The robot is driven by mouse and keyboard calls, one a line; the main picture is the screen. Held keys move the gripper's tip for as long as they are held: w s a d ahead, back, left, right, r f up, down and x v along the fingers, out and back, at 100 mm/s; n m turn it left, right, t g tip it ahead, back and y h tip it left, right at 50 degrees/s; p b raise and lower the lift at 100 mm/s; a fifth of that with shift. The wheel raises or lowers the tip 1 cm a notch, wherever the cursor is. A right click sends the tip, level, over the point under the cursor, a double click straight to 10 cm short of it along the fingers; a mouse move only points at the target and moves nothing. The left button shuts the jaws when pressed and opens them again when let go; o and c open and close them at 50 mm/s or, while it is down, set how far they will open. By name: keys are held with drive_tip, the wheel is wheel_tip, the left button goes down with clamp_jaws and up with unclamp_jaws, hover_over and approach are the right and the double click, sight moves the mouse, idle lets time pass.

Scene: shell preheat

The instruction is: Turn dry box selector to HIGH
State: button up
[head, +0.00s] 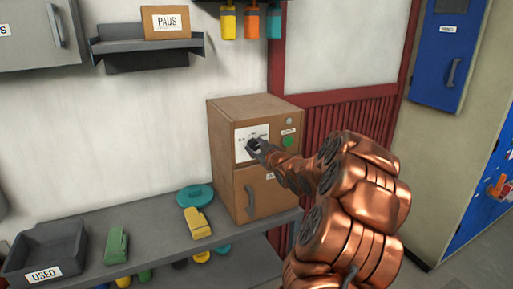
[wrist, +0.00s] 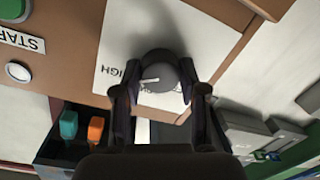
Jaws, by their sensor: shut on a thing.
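The dry box (head: 228,172) is a brown cabinet standing on the grey shelf. A white label plate (head: 242,155) with small text is on its upper front. The selector (wrist: 165,72) is a dark round knob on this plate. Its short white mark points left in the wrist view, toward lettering that reads as HIGH, partly hidden by a finger. My gripper (wrist: 160,98) has a finger on either side of the knob and is shut on it. In the head view my gripper (head: 255,147) covers most of the knob.
A green button (head: 287,142) with a label sits right of the plate; START shows in the wrist view. A door handle (head: 250,202) is below. A yellow mitt (head: 197,223), teal disc (head: 195,196), green mitt (head: 116,246) and USED bin (head: 45,252) lie left.

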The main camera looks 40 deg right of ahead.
drive_tip(key=o, duration=1.1)
drive_tip(key=shift+o, duration=0.2)
drive_tip(key=f+v, duration=0.1)
drive_tip(key=v, duration=1.1)
drive_tip(key=shift+r, duration=0.5)
